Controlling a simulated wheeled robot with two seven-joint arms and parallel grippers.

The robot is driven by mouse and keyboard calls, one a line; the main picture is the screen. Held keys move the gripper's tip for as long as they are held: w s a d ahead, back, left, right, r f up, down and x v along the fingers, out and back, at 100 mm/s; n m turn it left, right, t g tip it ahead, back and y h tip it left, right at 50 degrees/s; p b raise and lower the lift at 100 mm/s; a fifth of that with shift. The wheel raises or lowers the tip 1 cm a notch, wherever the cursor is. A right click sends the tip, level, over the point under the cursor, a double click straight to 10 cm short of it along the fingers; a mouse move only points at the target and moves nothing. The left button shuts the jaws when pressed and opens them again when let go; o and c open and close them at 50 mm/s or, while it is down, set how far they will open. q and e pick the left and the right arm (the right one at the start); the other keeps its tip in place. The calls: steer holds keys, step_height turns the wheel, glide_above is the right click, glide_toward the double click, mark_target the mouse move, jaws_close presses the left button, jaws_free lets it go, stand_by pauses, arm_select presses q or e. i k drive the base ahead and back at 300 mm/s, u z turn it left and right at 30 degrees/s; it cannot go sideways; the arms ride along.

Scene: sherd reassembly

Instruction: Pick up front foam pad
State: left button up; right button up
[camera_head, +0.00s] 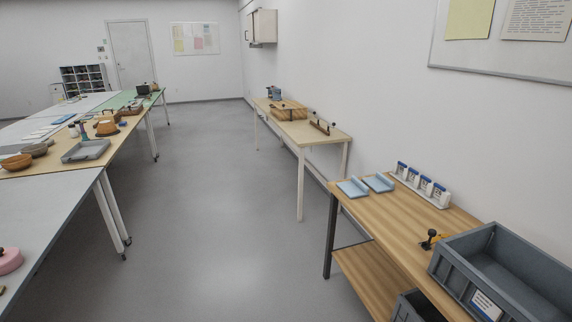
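Two light blue, flat pieces with a raised edge lie side by side on the far end of the wooden bench at the right. They may be the foam pads; the left one (352,188) is close to the bench's left edge, and the right one (379,182) is nearer the wall. I cannot tell which counts as the front pad. Neither of my grippers is in view.
Long tables (50,205) line the left. A smaller table (325,139) stands farther along the wall. The grey floor between is clear.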

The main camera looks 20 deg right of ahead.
mark_target(354, 188)
steer(key=i, duration=2.85)
steer(key=z, duration=2.3)
